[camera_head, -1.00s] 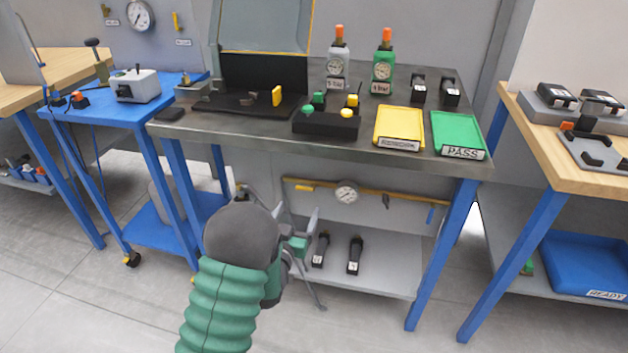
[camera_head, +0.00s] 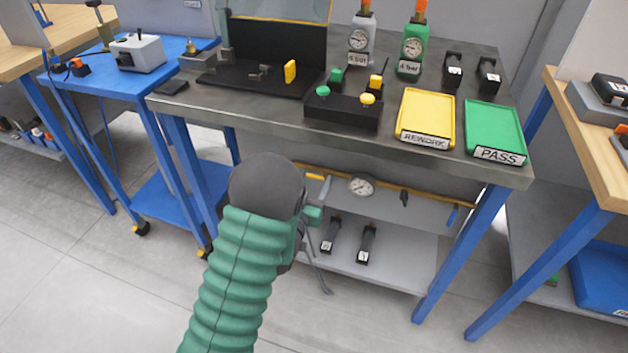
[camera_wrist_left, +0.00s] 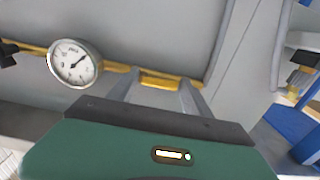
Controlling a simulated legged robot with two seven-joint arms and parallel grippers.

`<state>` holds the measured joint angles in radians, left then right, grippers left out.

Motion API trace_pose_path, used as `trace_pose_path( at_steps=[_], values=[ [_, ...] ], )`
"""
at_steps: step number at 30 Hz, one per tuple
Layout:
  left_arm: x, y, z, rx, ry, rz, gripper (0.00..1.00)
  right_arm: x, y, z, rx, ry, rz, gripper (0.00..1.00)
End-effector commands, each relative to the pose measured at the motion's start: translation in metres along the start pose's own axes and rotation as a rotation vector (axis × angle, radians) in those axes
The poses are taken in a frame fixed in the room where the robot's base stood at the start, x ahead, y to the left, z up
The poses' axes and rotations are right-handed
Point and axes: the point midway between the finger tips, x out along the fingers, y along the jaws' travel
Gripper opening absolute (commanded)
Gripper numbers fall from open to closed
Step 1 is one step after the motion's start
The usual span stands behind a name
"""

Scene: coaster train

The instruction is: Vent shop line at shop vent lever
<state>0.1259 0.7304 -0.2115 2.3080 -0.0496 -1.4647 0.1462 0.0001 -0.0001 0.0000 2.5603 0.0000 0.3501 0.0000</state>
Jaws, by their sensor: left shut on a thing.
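The shop line is a yellow pipe (camera_head: 385,192) running along the back below the steel bench. A yellow lever (camera_head: 316,177), which looks like the shop vent lever, sits at its left end. In the left wrist view the yellow lever (camera_wrist_left: 160,79) lies between the fingertips of my left gripper (camera_wrist_left: 160,87), which is shut on it. In the head view my rounded dark wrist and green sleeve hide most of this gripper. A round white gauge (camera_head: 361,186) is on the pipe right of the lever; it also shows in the left wrist view (camera_wrist_left: 75,63). My right gripper is out of view.
The steel bench top (camera_head: 250,118) overhangs the pipe. Its lower shelf (camera_head: 390,255) holds two black parts. A yellow REWORK tray (camera_head: 427,115) and green PASS tray (camera_head: 495,130) lie on top. A blue cart (camera_head: 165,75) stands left, with clear floor in front.

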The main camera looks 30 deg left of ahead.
Motion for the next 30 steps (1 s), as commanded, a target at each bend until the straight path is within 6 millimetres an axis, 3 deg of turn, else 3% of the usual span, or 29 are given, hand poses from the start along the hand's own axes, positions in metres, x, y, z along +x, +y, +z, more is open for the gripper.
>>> trace_pose_path(
  at_steps=[1,9,20,30],
  values=[
    [0.0000,-0.0006,0.0001,0.000,0.000,-0.002,0.48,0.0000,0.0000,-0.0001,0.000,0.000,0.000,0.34],
    [0.0000,-0.0010,0.0001,0.000,0.000,-0.003,0.17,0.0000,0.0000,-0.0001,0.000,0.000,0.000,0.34],
    [-0.0003,-0.0011,0.0026,-0.071,-0.001,-0.004,0.17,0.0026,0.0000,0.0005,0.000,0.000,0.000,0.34],
    [-0.0004,-0.0004,0.0093,-0.324,0.000,-0.006,0.17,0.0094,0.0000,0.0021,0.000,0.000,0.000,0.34]
  ],
)
